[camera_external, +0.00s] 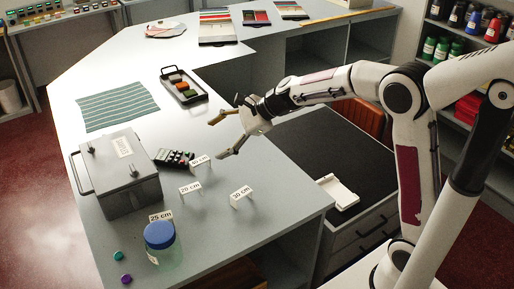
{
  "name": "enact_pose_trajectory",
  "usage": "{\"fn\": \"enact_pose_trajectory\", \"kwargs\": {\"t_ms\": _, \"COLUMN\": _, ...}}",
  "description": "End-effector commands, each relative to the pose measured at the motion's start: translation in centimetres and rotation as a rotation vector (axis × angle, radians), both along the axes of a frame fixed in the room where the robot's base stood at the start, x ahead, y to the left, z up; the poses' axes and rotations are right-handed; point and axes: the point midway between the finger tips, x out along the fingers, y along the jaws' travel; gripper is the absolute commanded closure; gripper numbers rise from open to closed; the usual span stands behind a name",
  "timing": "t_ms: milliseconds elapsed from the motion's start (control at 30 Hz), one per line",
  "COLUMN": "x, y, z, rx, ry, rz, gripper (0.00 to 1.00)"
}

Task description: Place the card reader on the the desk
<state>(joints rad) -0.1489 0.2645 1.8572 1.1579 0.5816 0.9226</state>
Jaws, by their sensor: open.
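A small dark device with rows of keys (174,157), which looks like the card reader, lies on the light grey counter (115,70), just right of the grey metal box. My gripper (218,138) is open and empty above the counter, its fingers spread and pointing left. It is up and to the right of the dark device, apart from it. The lower desk with a dark top (325,140) is to the right of the counter, partly behind my arm. A white flat item (338,192) lies near its front edge.
The grey metal box (118,180), a blue-lidded jar (160,240) and small distance signs (190,189) stand around the device. A black tray (183,86) and striped cloth (118,106) lie farther back. The dark desk's middle is clear; an orange-brown chair (365,118) is behind it.

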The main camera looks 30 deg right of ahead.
Motion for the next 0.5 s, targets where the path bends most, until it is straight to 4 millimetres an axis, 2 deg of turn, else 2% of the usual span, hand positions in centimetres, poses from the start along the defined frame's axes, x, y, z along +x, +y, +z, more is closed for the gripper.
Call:
{"fn": "enact_pose_trajectory", "kwargs": {"t_ms": 200, "x": 4.2, "y": 1.8, "z": -2.8, "rx": 0.146, "ry": 0.114, "rz": -0.151, "gripper": 0.29}}
{"fn": "enact_pose_trajectory", "kwargs": {"t_ms": 500, "x": 9.0, "y": 3.5, "z": -7.1, "rx": 0.331, "ry": 0.265, "rz": -0.358, "gripper": 0.29}}
